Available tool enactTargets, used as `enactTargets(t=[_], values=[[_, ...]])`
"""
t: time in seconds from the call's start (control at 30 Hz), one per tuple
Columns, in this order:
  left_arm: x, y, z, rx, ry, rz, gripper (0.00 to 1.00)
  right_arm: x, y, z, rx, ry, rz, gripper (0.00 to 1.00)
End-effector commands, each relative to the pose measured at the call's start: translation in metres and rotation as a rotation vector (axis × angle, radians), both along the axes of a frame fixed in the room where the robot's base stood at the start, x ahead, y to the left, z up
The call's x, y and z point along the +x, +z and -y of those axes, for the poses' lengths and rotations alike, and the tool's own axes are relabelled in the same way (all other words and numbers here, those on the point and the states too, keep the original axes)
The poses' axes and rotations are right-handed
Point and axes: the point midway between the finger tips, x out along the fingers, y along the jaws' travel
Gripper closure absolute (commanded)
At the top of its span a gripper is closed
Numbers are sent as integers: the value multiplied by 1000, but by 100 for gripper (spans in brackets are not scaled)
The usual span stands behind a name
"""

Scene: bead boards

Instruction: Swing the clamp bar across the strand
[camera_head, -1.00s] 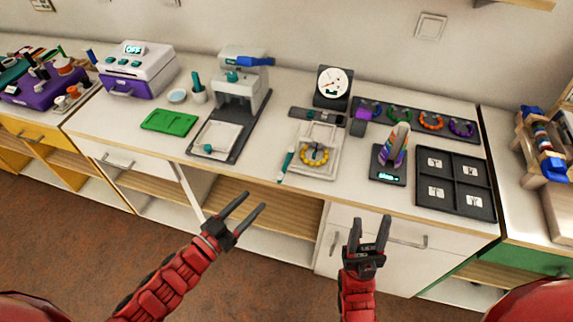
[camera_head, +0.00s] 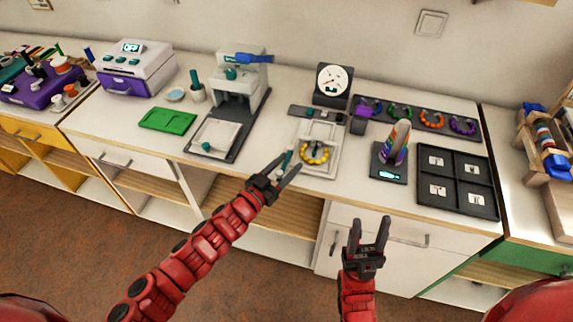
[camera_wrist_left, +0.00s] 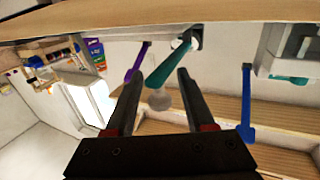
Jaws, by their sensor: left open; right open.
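A pale bead board (camera_head: 329,170) lies on the counter with a strand of yellow beads (camera_head: 315,153) in a ring on it. A bar with a teal handle at the board's left front edge is partly hidden behind my left gripper (camera_head: 289,163) in the head view. In the left wrist view this teal handle (camera_wrist_left: 160,98) shows between and beyond the open fingers (camera_wrist_left: 160,76); I cannot tell whether they touch it. My left gripper is open. My right gripper (camera_head: 370,221) is open and empty in front of the cabinet, below the counter top.
A grey scale (camera_head: 388,178) with a striped, rainbow-coloured piece stands right of the board. A black divided tray (camera_head: 447,208) is further right. A press with a blue lever (camera_head: 254,59) stands to the left, with a green mat (camera_head: 168,120) beyond it. A dial gauge (camera_head: 333,82) is behind.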

Motion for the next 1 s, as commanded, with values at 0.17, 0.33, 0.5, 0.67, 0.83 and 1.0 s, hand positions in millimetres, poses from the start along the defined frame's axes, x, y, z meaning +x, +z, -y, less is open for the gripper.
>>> enactTargets(t=[0.17, 0.33, 0.5, 0.67, 0.83, 1.0], values=[[0, 0, 0, 0, 0, 0, 47, 0, 0, 0, 0, 0, 0, 50], [0, 0, 0, 0, 0, 0, 78, 0, 0, 0, 0, 0, 0, 50], [0, 0, 0, 0, 0, 0, 100, 0, 0, 0, 0, 0, 0, 50], [0, 0, 0, 0, 0, 0, 100, 0, 0, 0, 0, 0, 0, 50], [0, 0, 0, 0, 0, 0, 100, 0, 0, 0, 0, 0, 0, 50], [0, 0, 0, 0, 0, 0, 100, 0, 0, 0, 0, 0, 0, 50]])
